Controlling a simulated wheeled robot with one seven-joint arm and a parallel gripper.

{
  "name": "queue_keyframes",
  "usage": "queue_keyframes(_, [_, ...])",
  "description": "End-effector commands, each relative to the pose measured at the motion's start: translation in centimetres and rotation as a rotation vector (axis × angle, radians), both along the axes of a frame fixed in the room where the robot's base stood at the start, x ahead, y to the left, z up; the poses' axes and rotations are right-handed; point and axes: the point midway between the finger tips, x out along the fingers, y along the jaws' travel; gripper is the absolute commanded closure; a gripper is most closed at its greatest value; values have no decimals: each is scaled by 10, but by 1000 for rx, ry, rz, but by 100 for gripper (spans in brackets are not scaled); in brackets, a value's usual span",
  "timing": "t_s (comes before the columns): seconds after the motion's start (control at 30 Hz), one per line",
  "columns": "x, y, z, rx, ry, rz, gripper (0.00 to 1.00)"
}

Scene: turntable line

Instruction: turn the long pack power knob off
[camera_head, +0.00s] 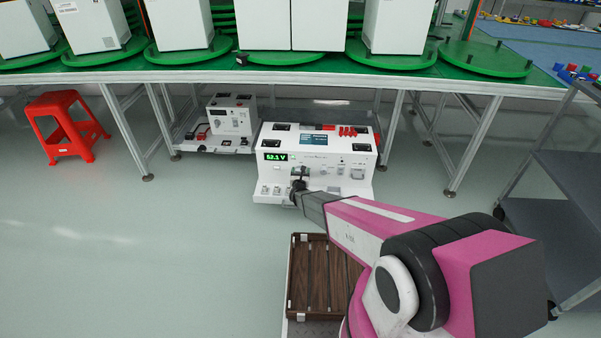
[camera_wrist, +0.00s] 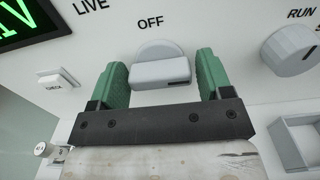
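The long pack (camera_head: 315,160) is a white box on the floor under the green-topped bench. Its green display (camera_head: 275,157) reads about 52.1 V. The power knob (camera_wrist: 160,68) is a grey round dial with a raised bar, under the word OFF in the wrist view. The bar lies roughly level, with a dark mark near its right end. My gripper (camera_wrist: 161,72) has its two green fingers apart, one on each side of the knob, with visible gaps. In the head view my gripper (camera_head: 298,184) covers part of the pack's front and hides the knob.
Another grey knob (camera_wrist: 292,48) marked RUN is to the right, and a CHECK switch (camera_wrist: 55,79) is to the left. A second white unit (camera_head: 230,118) stands behind left. A red stool (camera_head: 66,125) is far left; a grey cart (camera_head: 560,190) is right.

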Motion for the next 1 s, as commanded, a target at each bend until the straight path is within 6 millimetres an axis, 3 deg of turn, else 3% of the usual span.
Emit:
queue_keyframes(0.03, [0, 0, 0, 0, 0, 0, 44])
queue_keyframes(0.1, [0, 0, 0, 0, 0, 0, 64])
queue_keyframes(0.57, [0, 0, 0, -77, 3, -1, 64])
queue_keyframes(1.0, [0, 0, 0, -441, 15, -1, 64])
